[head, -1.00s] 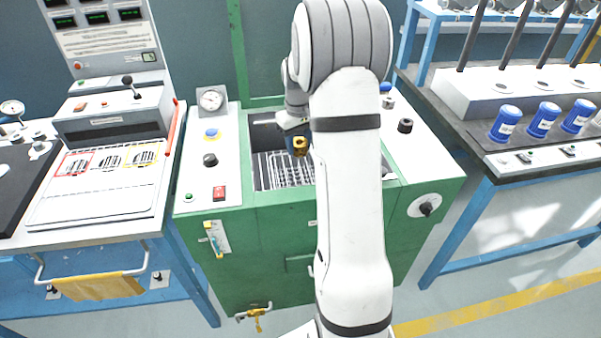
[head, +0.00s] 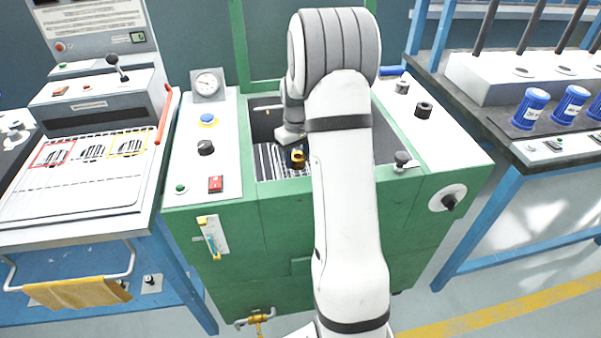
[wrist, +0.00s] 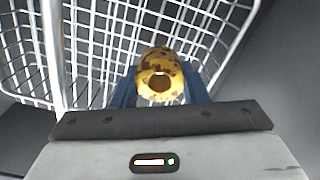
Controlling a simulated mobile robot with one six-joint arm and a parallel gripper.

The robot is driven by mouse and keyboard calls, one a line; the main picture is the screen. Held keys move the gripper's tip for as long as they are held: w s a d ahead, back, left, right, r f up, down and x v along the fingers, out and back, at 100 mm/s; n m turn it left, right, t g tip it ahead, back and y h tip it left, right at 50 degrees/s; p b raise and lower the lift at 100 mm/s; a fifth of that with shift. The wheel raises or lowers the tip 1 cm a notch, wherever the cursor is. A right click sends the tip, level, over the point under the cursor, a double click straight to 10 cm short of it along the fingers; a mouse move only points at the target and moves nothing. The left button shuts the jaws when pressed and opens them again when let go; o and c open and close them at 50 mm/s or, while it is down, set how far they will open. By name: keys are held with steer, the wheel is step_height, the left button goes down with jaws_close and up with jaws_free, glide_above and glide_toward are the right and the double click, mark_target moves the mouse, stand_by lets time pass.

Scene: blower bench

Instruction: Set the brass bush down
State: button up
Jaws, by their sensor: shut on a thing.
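The brass bush (wrist: 158,66) is a short yellow ring with dark blotches and a central hole. My gripper (wrist: 160,88) is shut on it, with a blue finger on each side. In the head view the bush (head: 298,157) shows in the open well of the green bench, beside my arm. A white wire basket (wrist: 95,40) lies beyond the bush in the wrist view, and part of it shows in the head view (head: 268,160). I cannot tell whether the bush touches the basket. My arm hides part of the well.
The green bench (head: 225,235) has a gauge (head: 207,83) and knobs on its left top, and black knobs (head: 424,108) on its right. A control console (head: 95,100) stands left. A dark bench with blue cans (head: 530,108) stands right.

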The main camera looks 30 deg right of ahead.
mark_target(297, 168)
steer(key=shift+f+b, duration=0.4)
steer(key=shift+f, duration=2.15)
steer(key=o, duration=1.1)
steer(key=shift+o, duration=0.2)
steer(key=shift+r, duration=0.1)
